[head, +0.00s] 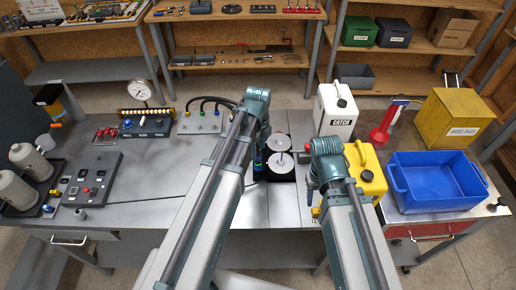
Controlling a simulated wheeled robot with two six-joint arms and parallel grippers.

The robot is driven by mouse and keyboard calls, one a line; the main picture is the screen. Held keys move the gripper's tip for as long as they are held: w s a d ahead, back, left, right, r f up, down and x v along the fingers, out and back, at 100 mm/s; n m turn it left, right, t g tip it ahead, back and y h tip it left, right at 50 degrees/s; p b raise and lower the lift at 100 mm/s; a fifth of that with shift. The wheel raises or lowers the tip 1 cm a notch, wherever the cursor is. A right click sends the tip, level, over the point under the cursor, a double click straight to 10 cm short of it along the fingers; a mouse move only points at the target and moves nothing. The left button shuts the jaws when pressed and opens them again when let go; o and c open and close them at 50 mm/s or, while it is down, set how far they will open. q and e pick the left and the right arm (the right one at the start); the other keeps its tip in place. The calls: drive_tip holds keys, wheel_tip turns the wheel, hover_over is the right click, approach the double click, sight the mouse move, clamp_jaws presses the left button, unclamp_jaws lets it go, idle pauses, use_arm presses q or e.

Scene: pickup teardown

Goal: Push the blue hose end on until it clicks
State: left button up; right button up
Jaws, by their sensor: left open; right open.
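A grey connection block (198,124) stands at the back of the bench, left of my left arm. Black hoses (205,101) arc up from it to the right and pass behind my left wrist. Small coloured marks show on the block, too small to read as hose ends. A small blue-green piece (257,158) shows close beside my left forearm; I cannot tell whether it is the blue hose end. My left wrist is just right of the hoses, and its fingers are hidden behind the arm. My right wrist is in front of the white can, its fingers also hidden.
Two pale discs (278,167) sit between my arms. A white can (336,110), a yellow can (366,170) and a blue bin (437,182) stand to the right. A gauge unit (144,122) and a control box (92,180) stand left. Bare bench (165,160) lies left of my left arm.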

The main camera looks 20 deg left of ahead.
wheel_tip(320, 180, up, 11)
drive_tip(key=p, duration=0.9)
drive_tip(key=shift+p, duration=0.4)
drive_tip(key=shift+f, duration=0.1)
